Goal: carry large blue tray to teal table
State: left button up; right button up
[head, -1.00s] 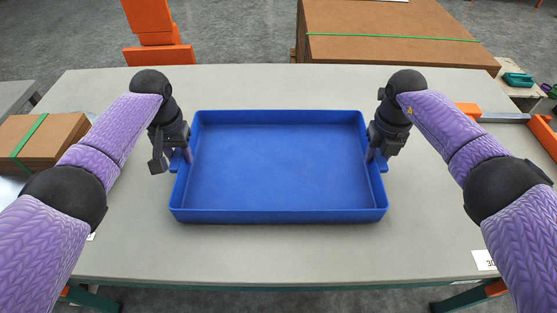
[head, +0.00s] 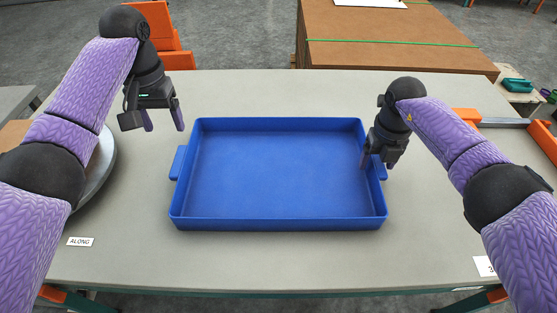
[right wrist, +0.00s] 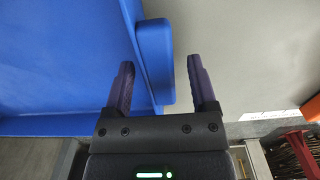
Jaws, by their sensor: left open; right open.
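The large blue tray (head: 278,170) lies flat and empty on a grey table (head: 300,262) in the head view. It has a handle tab on each short side; the left tab (head: 178,162) is free. My left gripper (head: 165,122) is open and empty, raised above and to the left of the tray's far left corner. My right gripper (head: 374,160) is at the right side of the tray. In the right wrist view its open fingers (right wrist: 162,88) stand on either side of the right tab (right wrist: 156,62), with a gap on the outer side.
A stack of brown boards (head: 390,40) with a green strap stands beyond the table. An orange seat (head: 170,45) is at the back left. A round metal object (head: 98,170) is partly hidden behind my left arm. A teal item (head: 516,85) lies at far right. The table front is clear.

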notch_tip(320, 180, up, 12)
dwell(0.3)
dwell(0.3)
